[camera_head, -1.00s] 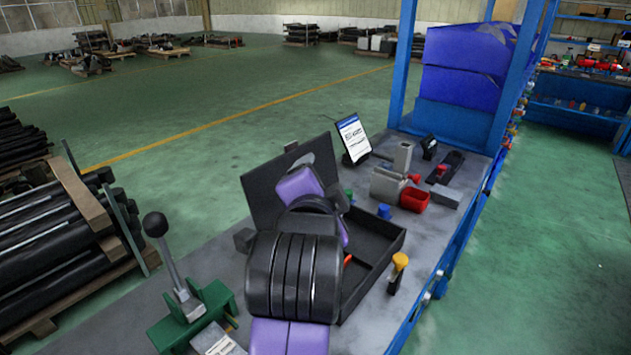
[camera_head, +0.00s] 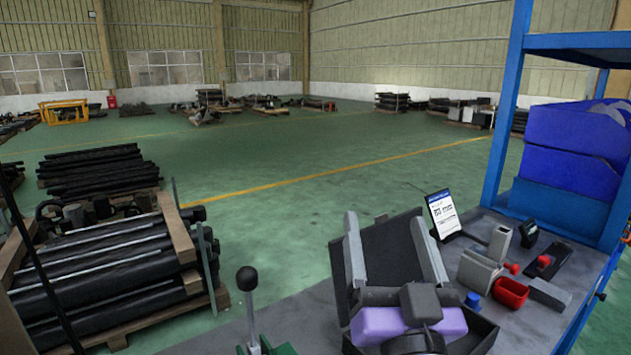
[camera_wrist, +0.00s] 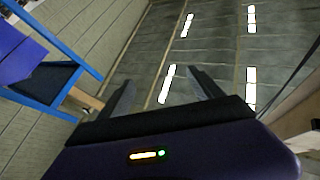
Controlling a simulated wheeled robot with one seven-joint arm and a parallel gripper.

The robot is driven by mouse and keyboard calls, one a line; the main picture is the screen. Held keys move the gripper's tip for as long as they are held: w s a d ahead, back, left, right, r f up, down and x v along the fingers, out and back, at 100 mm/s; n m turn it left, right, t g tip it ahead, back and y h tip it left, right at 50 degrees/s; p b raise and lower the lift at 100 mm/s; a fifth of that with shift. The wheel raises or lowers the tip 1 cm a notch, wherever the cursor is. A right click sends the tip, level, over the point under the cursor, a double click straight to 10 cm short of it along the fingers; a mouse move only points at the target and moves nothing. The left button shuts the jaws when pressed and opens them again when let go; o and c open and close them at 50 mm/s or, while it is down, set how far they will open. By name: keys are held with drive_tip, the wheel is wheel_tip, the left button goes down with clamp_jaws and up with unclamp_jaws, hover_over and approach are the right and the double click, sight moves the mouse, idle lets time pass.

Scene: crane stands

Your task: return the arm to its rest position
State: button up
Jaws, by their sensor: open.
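My gripper (camera_head: 384,220) is at the lower middle of the head view, with its two grey fingers pointing up and spread apart. Nothing is held between them. Behind it stands the dark raised lid of the black case (camera_head: 390,258), seen between the fingers. My purple and black arm links fold below the gripper and run off the bottom edge. In the wrist view the open fingers (camera_wrist: 162,82) point toward the ceiling and its bright lights, with empty space between them.
A black-knobbed lever (camera_head: 247,280) stands left of my gripper. Pipe stacks (camera_head: 110,270) lie on the floor at left.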

drive_tip(key=s+d+f+g, duration=0.2)
drive_tip(key=s+d+f, duration=0.1)
drive_tip(key=s+f, duration=0.7)
drive_tip(key=s+d+f+n+g, duration=0.1)
drive_tip(key=s+d+f+g, duration=0.2)
drive_tip(key=s+f, duration=0.7)
drive_tip(key=s+d+f+g, duration=0.3)
drive_tip(key=s+f, duration=0.8)
drive_tip(key=s, duration=0.5)
drive_tip(key=shift+s+d+n+h, duration=0.3)
drive_tip(key=shift+s+d+h, duration=0.1)
drive_tip(key=shift+d, duration=0.5)
